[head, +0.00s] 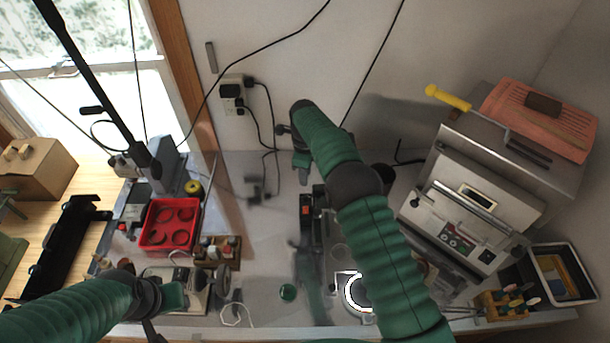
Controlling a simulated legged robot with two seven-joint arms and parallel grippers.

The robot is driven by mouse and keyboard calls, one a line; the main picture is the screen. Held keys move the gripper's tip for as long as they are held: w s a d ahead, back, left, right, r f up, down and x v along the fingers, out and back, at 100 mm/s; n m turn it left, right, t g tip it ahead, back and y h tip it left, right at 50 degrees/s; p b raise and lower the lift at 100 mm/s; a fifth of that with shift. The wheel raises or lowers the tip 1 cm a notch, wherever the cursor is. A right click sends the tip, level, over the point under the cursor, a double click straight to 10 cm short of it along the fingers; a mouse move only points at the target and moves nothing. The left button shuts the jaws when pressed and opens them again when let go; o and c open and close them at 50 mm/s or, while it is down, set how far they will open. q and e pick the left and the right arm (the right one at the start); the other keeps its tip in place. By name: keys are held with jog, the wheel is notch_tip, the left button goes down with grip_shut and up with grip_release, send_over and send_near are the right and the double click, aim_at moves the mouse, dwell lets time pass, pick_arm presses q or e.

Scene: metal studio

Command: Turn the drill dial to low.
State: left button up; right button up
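A dark upright machine (312,225) with a small orange-red panel stands at the middle of the bench; it looks like the drill. I cannot make out its dial; my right arm covers part of that area. My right arm crosses the middle and bends at the far end. My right gripper (301,172) hangs there just above and behind the orange panel, apart from it as far as I can see. Its fingers are too small and dark to tell open or shut. My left gripper (172,297) is low at the left over the bench, far from the drill, its fingers unclear.
A large grey machine (462,215) stands at right, with an orange tray (540,118) on top. A black bin (562,274) lies front right.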

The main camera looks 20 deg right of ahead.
notch_tip(320, 180, up, 10)
jog(key=p, duration=0.6)
jog(key=shift+s+a, duration=0.2)
jog(key=shift+f, duration=0.1)
jog(key=shift+p, duration=0.3)
